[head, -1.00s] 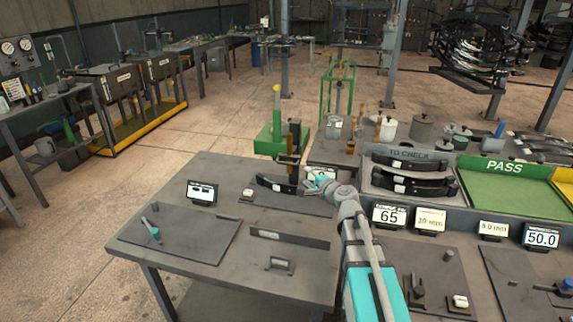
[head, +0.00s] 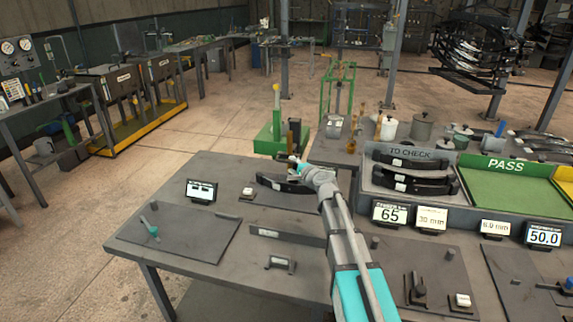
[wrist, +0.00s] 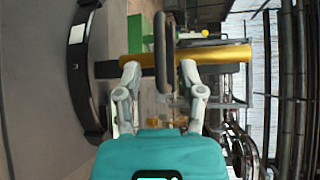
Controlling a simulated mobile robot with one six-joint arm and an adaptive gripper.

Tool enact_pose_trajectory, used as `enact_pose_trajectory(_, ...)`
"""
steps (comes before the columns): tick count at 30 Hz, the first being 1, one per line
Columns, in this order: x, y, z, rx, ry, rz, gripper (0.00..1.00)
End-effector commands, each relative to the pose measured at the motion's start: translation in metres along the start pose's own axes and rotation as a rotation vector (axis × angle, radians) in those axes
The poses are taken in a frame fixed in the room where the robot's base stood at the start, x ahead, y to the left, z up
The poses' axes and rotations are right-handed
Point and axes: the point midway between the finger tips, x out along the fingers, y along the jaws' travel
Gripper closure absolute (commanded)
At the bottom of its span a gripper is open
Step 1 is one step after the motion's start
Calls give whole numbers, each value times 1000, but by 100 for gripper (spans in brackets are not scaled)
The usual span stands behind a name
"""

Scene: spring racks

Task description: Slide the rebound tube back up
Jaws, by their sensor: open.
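My gripper (head: 297,166) is at the far edge of the near table, close to a dark upright post with a brown side (head: 295,134). In the wrist view my gripper (wrist: 163,72) is open, with its two fingers apart. A gold-brown bar (wrist: 220,54) runs crosswise beyond the fingertips. A grey rounded bar or loop (wrist: 161,50) stands in front of it, between the fingers; I cannot tell whether they touch it. I cannot tell for sure which part is the rebound tube. A dark curved leaf spring (head: 270,183) lies beside the post and shows at left in the wrist view (wrist: 88,65).
A green stand (head: 270,140) with a yellow-topped rod is behind. A tray marked TO CHECK (head: 375,183) holds dark springs at right, beside a green PASS tray (head: 495,185). Small displays (head: 201,191) stand on the tables.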

Motion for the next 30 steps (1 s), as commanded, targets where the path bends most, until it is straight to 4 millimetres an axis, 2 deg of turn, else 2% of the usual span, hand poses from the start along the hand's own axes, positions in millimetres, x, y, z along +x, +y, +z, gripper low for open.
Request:
enact_pose_trajectory(1,11,0,-1,0,-1,0,49)
enact_pose_trajectory(3,20,0,0,0,-1,0,49)
enact_pose_trajectory(9,37,0,0,0,0,0,49)
enact_pose_trajectory(23,42,0,0,0,0,0,49)
enact_pose_trajectory(30,42,0,0,0,0,0,94)
